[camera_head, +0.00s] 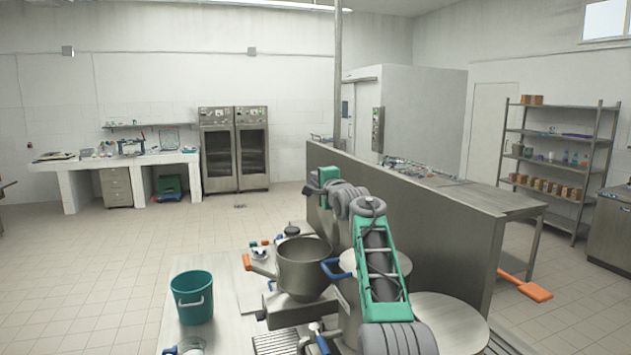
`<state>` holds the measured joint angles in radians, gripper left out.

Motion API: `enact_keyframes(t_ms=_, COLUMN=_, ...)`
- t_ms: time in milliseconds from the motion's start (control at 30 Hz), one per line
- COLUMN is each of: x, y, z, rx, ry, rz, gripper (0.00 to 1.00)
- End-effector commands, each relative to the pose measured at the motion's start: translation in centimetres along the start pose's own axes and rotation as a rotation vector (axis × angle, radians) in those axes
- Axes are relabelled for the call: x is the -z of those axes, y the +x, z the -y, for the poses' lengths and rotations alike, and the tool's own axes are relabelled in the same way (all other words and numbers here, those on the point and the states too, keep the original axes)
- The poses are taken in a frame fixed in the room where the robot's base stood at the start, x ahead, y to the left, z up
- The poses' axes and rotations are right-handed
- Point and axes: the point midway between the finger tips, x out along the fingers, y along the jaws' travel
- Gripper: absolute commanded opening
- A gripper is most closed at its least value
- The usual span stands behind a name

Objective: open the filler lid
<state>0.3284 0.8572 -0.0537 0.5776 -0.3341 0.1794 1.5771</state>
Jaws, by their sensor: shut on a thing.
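The filler is a steel machine with an open, round hopper (303,268), standing on the table in the lower middle of the head view. An orange handle (260,265) sticks out on its left and a blue handle (334,269) on its right. I cannot clearly make out the filler lid. My green and grey arm rises from the bottom and reaches away past the hopper's right side. My gripper (321,200) is at its far end, small, above and beyond the hopper in the picture. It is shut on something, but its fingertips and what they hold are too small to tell.
A teal bucket (192,297) stands left of the filler. Two flat round steel tops (448,322) (402,262) lie to the right, partly behind my arm. A long steel partition (425,225) runs behind the arm. Open tiled floor (130,245) lies to the left.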

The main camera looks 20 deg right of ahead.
Motion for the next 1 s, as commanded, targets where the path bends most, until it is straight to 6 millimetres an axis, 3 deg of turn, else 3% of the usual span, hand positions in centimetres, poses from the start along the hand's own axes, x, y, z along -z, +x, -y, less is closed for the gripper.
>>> enact_keyframes(t_ms=100, x=0.0, y=0.0, z=0.2, rx=0.003, ry=-0.001, rz=-0.001, gripper=0.00)
enact_keyframes(t_ms=133, x=0.0, y=0.0, z=0.2, rx=0.003, ry=-0.001, rz=0.000, gripper=0.13)
enact_keyframes(t_ms=200, x=0.0, y=0.0, z=0.2, rx=0.003, ry=-0.001, rz=0.000, gripper=0.19)
enact_keyframes(t_ms=567, x=0.0, y=-0.5, z=-0.2, rx=0.002, ry=-0.001, rz=0.000, gripper=0.20)
enact_keyframes(t_ms=1000, x=0.0, y=-7.0, z=-0.3, rx=0.002, ry=-0.001, rz=-0.001, gripper=0.20)
